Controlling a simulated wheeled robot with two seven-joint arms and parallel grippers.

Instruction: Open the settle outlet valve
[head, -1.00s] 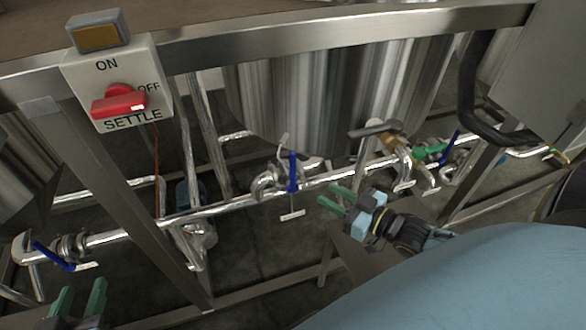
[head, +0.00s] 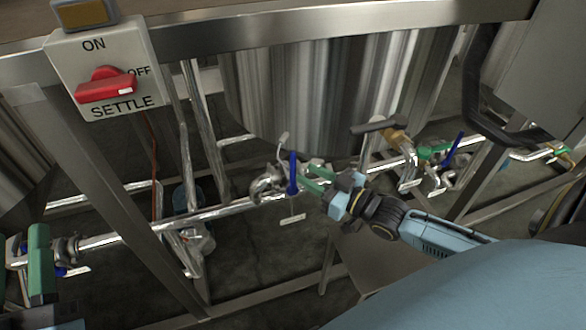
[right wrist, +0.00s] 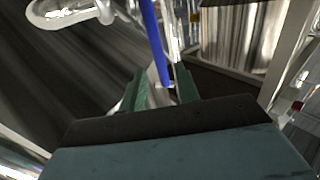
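A valve with an upright blue handle (head: 293,173) sits on the steel pipe under the middle tank, with a small tag hanging below it. The tag is too small to read. My right gripper (head: 312,180) is open just right of this handle. In the right wrist view the blue handle (right wrist: 155,45) reaches down between the green fingertips (right wrist: 162,88); contact cannot be told. Another blue-handled valve (head: 62,271) is at the lower left, mostly hidden behind my left gripper (head: 26,262), whose fingers look apart. The SETTLE switch box (head: 104,75) has a red knob.
A steel frame beam (head: 300,40) runs above the pipes, and a slanted leg (head: 110,190) stands left of the middle valve. To the right are a valve with a dark handle (head: 374,127) and a green-and-blue valve (head: 437,152). The large tank (head: 320,90) is behind.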

